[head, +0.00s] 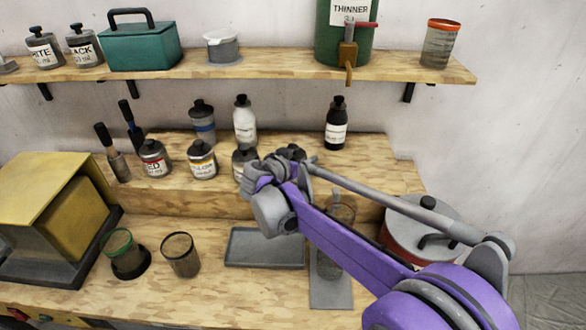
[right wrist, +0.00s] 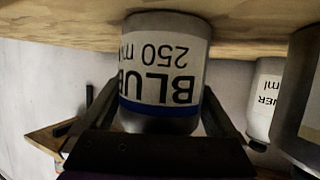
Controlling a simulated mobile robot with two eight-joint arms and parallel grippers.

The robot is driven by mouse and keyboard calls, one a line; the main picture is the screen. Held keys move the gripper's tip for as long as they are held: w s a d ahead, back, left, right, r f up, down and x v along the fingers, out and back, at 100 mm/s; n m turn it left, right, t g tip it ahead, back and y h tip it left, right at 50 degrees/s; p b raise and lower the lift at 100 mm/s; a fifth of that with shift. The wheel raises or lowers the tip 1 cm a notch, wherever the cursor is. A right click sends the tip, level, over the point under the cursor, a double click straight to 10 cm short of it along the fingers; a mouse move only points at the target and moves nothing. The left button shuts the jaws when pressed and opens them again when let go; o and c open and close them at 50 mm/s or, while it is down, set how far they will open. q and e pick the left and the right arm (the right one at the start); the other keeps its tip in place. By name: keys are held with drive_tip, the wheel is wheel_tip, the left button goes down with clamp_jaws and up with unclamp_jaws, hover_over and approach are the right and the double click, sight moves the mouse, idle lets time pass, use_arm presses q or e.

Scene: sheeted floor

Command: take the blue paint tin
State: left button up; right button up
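The blue paint tin (right wrist: 160,70) fills the middle of the right wrist view, upside down in that picture, with its "BLUE 250 ml" label and blue band. In the head view the tin (head: 243,160) stands upright on the wooden step, partly hidden behind my right gripper (head: 260,173). The gripper's two fingers lie on either side of the tin, close against its sides. I cannot tell if they press on it or are only around it. My left gripper is not in view.
The yellow tin (head: 202,160) and red tin (head: 154,158) stand to the left on the step. Behind are a white bottle (head: 244,122) and a black bottle (head: 336,125). A grey tray (head: 265,250) and a lidded pot (head: 424,222) are lower down. A shelf (head: 270,66) runs above.

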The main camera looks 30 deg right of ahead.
drive_tip(key=c, duration=1.4)
